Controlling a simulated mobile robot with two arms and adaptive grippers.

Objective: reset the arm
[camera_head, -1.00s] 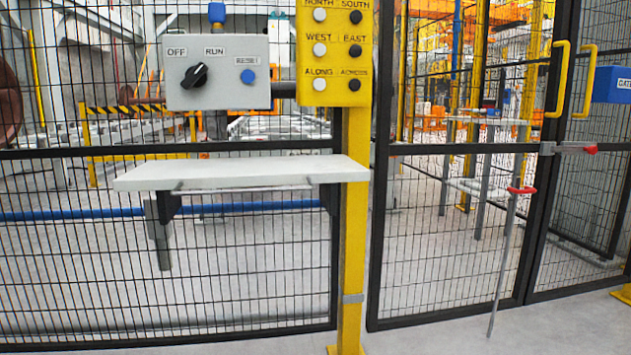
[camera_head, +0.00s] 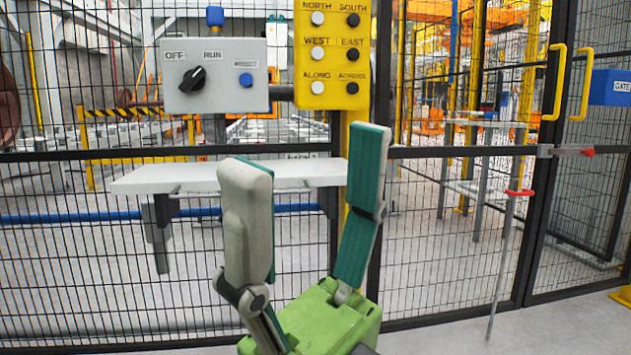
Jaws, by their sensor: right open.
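My right gripper (camera_head: 308,150) rises from the bottom middle of the head view, with a green palm and two grey fingers with teal pads. Its fingers are spread apart and nothing is between them. They point up, in front of the white shelf and the yellow post, and cover part of both. My left gripper is not in view.
A grey box (camera_head: 216,77) with an OFF/RUN knob (camera_head: 192,79) and a blue RESET button (camera_head: 246,80) hangs beside a yellow button panel (camera_head: 333,54). A white shelf (camera_head: 150,181) juts out below. Black mesh fencing spans behind. A red-handled rod (camera_head: 507,235) leans by the gate at right.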

